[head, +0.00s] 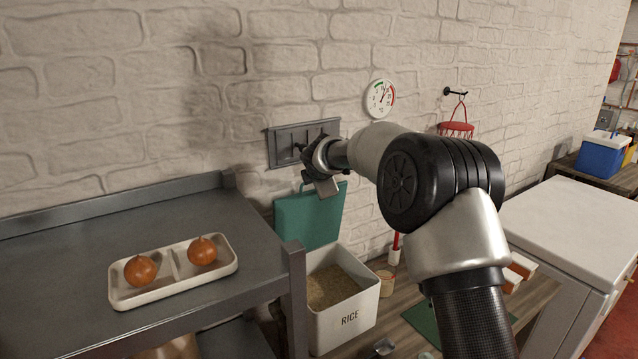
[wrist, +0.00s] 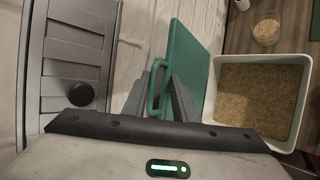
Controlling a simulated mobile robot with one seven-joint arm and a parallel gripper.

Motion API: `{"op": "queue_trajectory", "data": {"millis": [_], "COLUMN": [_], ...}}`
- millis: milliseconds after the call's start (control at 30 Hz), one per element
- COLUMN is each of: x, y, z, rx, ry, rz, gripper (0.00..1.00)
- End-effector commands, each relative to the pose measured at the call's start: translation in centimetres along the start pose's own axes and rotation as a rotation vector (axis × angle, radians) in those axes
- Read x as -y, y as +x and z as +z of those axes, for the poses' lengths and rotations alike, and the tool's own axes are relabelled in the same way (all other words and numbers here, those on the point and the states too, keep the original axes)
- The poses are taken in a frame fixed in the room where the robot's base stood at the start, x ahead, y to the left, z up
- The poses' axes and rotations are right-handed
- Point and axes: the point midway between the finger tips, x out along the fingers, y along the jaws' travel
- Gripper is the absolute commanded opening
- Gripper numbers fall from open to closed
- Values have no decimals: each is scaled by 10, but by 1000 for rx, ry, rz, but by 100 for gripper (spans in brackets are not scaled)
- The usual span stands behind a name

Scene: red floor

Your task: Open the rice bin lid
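The white rice bin (head: 345,318), labelled RICE, stands below the wall with rice showing inside. Its green lid (head: 308,218) is raised, standing steeply at the bin's back side. In the wrist view the lid (wrist: 186,62) rises beside the open bin (wrist: 302,92), and its handle (wrist: 153,88) sticks out toward my fingers. My gripper (head: 325,186) is at the lid's upper edge. In the wrist view its fingers (wrist: 157,92) are apart, with the handle loop between them and a gap showing. Whether a finger touches the handle is unclear.
A grey wall panel (head: 283,146) with a black knob (wrist: 81,94) is close to my gripper. A grey table (head: 60,262) with a tray (head: 175,287) of two onions stands left. A small round container (head: 385,283) is right of the bin. A white cabinet (head: 575,220) stands right.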

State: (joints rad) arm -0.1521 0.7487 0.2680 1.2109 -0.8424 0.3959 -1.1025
Motion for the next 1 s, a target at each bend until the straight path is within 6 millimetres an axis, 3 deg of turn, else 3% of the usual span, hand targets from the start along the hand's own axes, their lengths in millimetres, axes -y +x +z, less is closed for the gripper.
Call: {"op": "queue_trajectory", "data": {"millis": [33,300,467,1000], "x": [8,5,3,2], "y": [4,2,-10,-135], "z": [-4,-3,-2,-1], "rx": [-5,-3,-2,-1], "ry": [0,-1,-1,0], "rz": [-13,-9,-4,-4], "gripper": [26,26,26,26]}}
